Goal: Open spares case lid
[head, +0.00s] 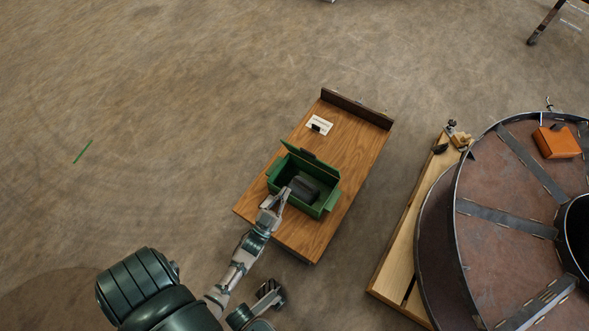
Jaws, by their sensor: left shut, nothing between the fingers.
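The green spares case (328,201) stands on a wooden table in the head view, right of centre. Its lid (312,159) is raised along the far side, so the inside shows. A dark grey block-like thing (305,188) lies inside. My left gripper (282,193) is at the case's near left edge, shut and empty. It covers part of the near wall; whether it touches the case I cannot tell.
The wooden table (357,150) has a raised board at its far end and a white card (319,124) with a small black thing. A large steel reel (470,230) on a wooden base stands to the right, with an orange box (556,142) on it.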

